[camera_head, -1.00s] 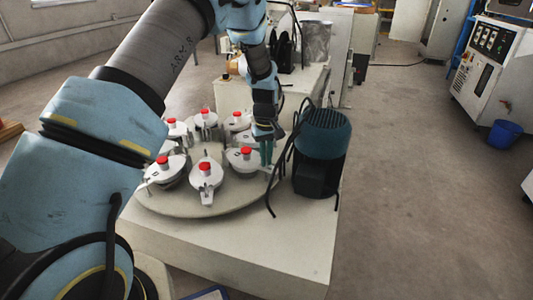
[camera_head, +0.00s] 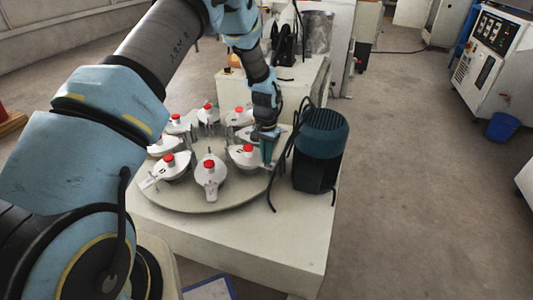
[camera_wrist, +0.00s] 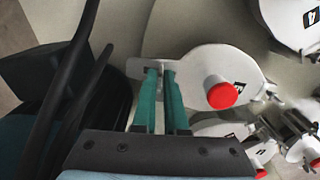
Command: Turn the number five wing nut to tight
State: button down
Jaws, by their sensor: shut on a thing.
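A white lid with a red knob (camera_head: 245,156) sits at the right side of a round turntable (camera_head: 205,203). It also shows in the wrist view (camera_wrist: 205,62), where its number label is turned and too blurred to read surely. My gripper (camera_head: 267,158) is at the lid's outer end, on the side towards the motor. In the wrist view its two green fingers (camera_wrist: 160,72) are shut at the slotted end of this lid. The wing nut there is mostly hidden between the fingers, so its angle cannot be told.
Several similar red-knobbed lids stand round the turntable; one labelled 4 (camera_wrist: 300,20) is close by. A dark teal motor (camera_head: 320,145) with black cables (camera_head: 285,165) stands just right of my gripper. The white table's front right (camera_head: 290,240) is clear.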

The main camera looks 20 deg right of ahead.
jog(key=shift+m, duration=0.6)
jog(key=c, duration=1)
grip_release()
jog(key=shift+o, duration=0.2)
jog(key=shift+r, duration=0.1)
notch_tip(320, 180, up, 11)
jog(key=p, duration=0.1)
jog(key=shift+f+p, duration=0.2)
jog(key=shift+p, duration=0.2)
